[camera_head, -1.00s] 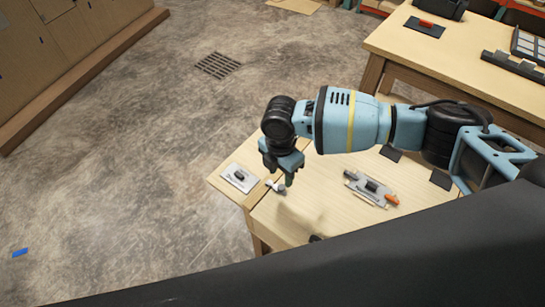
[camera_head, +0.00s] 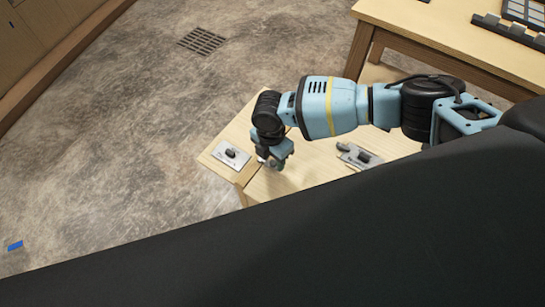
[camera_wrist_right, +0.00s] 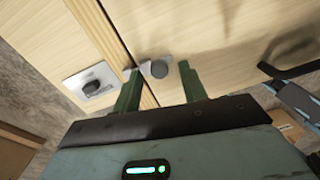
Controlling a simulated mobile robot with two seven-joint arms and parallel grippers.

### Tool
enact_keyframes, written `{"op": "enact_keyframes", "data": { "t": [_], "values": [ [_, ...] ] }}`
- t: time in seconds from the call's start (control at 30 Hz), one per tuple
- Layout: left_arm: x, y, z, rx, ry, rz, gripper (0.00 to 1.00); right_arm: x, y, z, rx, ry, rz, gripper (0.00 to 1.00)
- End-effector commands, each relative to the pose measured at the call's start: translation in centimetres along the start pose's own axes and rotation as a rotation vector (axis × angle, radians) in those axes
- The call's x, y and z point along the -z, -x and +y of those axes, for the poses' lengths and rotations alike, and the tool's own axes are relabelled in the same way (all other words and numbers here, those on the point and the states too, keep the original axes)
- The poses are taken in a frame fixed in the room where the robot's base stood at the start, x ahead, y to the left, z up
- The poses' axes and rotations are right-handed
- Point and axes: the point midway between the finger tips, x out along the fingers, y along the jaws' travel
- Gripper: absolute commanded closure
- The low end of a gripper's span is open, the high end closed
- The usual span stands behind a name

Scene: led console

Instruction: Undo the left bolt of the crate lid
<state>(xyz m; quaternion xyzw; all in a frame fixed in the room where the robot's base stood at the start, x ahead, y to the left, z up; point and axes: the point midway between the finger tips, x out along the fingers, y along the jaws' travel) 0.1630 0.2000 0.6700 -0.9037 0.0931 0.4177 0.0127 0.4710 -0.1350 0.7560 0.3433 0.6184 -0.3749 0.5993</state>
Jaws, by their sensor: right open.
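A small bolt with a round grey knob (camera_wrist_right: 159,69) lies by the seam between two pale wood panels in the right wrist view. My right gripper (camera_head: 272,164) is above this bolt, pointing down. Its two green fingers are apart, one on each side of the knob in the right wrist view. I see no clear contact with the knob. In the head view the fingers and wrist mostly hide the bolt. I cannot tell whether the bolt spans the seam. My left gripper is not in view.
A metal plate with a black knob (camera_head: 231,155) lies on the left panel; it also shows in the right wrist view (camera_wrist_right: 93,84). Another plate with a dark knob (camera_head: 358,155) lies to the right. A larger wooden table (camera_head: 440,30) stands behind. A dark shape covers the foreground.

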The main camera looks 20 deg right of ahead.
Motion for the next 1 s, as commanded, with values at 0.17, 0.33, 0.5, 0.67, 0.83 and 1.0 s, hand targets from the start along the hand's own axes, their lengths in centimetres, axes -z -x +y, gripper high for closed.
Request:
{"op": "enact_keyframes", "data": {
  "t": [0.17,0.33,0.5,0.67,0.83,1.0],
  "values": [
    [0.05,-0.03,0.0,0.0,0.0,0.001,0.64,0.01,-0.49,-0.01,0.0,0.001,-0.001,0.58],
    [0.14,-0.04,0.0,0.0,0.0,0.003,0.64,0.0,-0.45,0.0,-0.001,0.001,-0.001,0.58],
    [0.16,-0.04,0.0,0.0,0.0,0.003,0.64,-0.01,-0.44,0.0,-0.001,0.0,-0.001,0.79],
    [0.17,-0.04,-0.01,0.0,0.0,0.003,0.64,-0.01,-0.43,0.0,-0.001,0.0,-0.001,0.99],
    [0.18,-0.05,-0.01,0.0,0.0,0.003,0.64,-0.02,-0.42,0.01,-0.001,0.0,-0.001,1.0],
    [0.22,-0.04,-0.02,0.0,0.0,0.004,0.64,-0.02,-0.42,0.0,0.0,0.0,0.0,1.0]
  ]
}}
